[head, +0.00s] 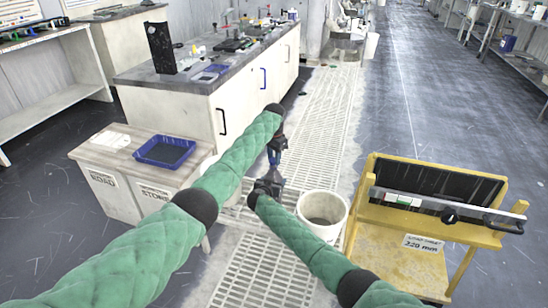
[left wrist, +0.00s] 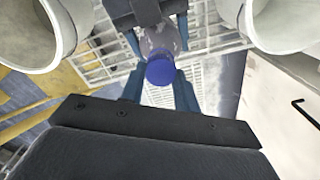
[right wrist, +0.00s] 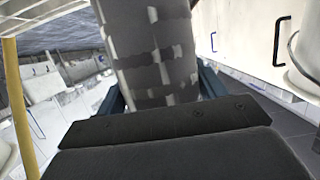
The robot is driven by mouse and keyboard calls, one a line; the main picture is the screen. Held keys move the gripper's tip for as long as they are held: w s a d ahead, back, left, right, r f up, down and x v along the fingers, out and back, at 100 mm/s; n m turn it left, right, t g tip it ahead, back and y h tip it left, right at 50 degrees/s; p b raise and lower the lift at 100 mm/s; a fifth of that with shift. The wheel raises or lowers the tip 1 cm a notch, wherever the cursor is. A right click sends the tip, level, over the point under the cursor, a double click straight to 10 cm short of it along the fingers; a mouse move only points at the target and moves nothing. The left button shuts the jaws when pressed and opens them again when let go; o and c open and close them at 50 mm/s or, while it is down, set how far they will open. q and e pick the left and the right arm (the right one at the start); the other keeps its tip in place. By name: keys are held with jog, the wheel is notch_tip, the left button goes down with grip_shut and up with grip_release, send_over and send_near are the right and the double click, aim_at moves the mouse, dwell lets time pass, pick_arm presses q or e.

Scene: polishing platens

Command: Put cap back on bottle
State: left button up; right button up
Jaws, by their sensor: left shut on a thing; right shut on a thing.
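In the left wrist view the blue cap (left wrist: 160,72) sits between the fingers of my left gripper (left wrist: 158,88), which is shut on it. The greyish bottle (left wrist: 160,40) lies directly behind the cap, in line with it. Cap and bottle appear to meet, but I cannot tell whether the cap is seated. My right gripper (right wrist: 160,100) is shut on the bottle, whose grey body with pale patches (right wrist: 150,45) fills the middle of the right wrist view. In the head view my left gripper (head: 275,152) is just above my right gripper (head: 272,180); the bottle is hardly visible there.
A white bucket (head: 322,230) stands on the floor grating (head: 258,270) right of the grippers. A yellow cart (head: 400,265) is further right. A cabinet (head: 110,150) with a blue tray (head: 164,151) and a long bench (head: 190,105) stand on the left.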

pick_arm(q)
jog(key=shift+f, duration=0.55)
pick_arm(e)
jog(key=c, duration=0.5)
pick_arm(q)
jog(key=m, duration=1.3)
jog(key=shift+s+m, duration=0.15)
jog(key=shift+m, duration=0.15)
jog(key=m, duration=0.4)
jog(key=shift+a, duration=0.1)
jog(key=m, duration=1.1)
jog(key=shift+a+m, duration=0.1)
jog(key=shift+m, duration=0.2)
jog(key=o, duration=0.9)
jog(key=shift+s, duration=0.1)
